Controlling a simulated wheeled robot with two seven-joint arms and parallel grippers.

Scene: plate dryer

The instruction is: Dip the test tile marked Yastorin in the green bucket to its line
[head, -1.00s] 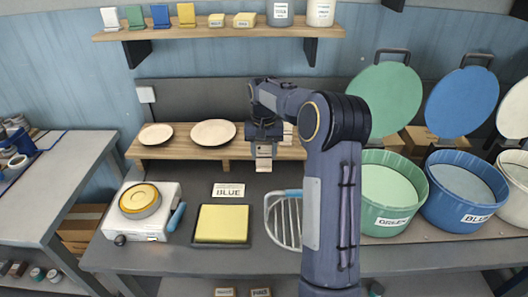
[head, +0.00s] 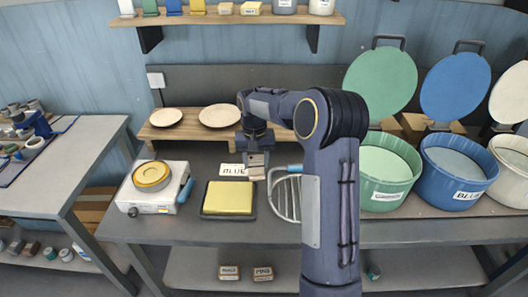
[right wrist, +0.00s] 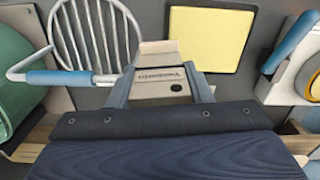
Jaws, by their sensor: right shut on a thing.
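My right gripper (head: 256,160) is above the bench, between the yellow pad and the wire rack. The right wrist view shows its fingers (right wrist: 160,92) shut on a pale test tile (right wrist: 158,90) with small dark lettering and a dark round spot; I cannot read the lettering surely. The tile's far end is a lighter cream. The green bucket (head: 388,192) stands on the bench to the right of my arm, with its green lid (head: 380,83) raised behind it. Pale green liquid (head: 378,164) shows inside. The tile is well apart from the bucket. My left gripper is not in view.
A yellow pad (head: 229,198), a wire rack (head: 287,200) with blue handle and a hotplate (head: 157,190) lie on the bench. The blue bucket (head: 456,190) and a white one (head: 514,180) stand at right. A low wooden shelf (head: 187,131) holds two plates.

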